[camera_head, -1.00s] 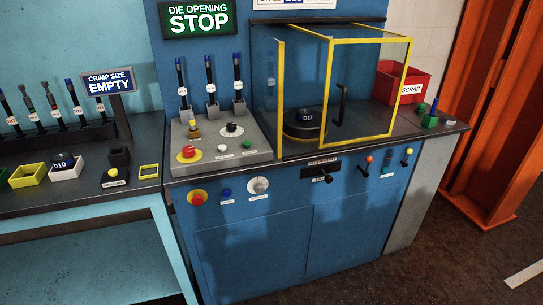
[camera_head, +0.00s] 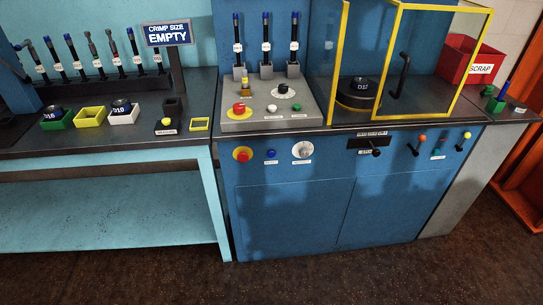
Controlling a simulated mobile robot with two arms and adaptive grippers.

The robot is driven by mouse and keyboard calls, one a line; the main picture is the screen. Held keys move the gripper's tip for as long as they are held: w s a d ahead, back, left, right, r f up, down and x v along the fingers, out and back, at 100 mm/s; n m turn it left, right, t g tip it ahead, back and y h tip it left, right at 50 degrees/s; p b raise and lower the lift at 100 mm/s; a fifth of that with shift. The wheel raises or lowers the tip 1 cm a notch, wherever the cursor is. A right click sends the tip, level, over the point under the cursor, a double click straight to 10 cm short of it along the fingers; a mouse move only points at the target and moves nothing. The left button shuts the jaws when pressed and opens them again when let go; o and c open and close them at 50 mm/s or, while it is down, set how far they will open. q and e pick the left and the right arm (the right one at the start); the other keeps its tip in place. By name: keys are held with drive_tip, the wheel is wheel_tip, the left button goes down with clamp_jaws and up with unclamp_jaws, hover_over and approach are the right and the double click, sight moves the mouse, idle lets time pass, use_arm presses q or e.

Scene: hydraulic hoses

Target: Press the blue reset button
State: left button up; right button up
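The blue button (camera_head: 271,153) sits on the front face of the blue machine (camera_head: 295,212), with a small white label under it. The label is too small to read. Neither of my grippers is in view.
The machine's top has a grey control panel (camera_head: 238,124) and a yellow-framed guard (camera_head: 392,60). A teal bench (camera_head: 205,165) with bins and hoses stands at left. A red scrap bin (camera_head: 458,68) is at right. The floor (camera_head: 300,270) in front is clear.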

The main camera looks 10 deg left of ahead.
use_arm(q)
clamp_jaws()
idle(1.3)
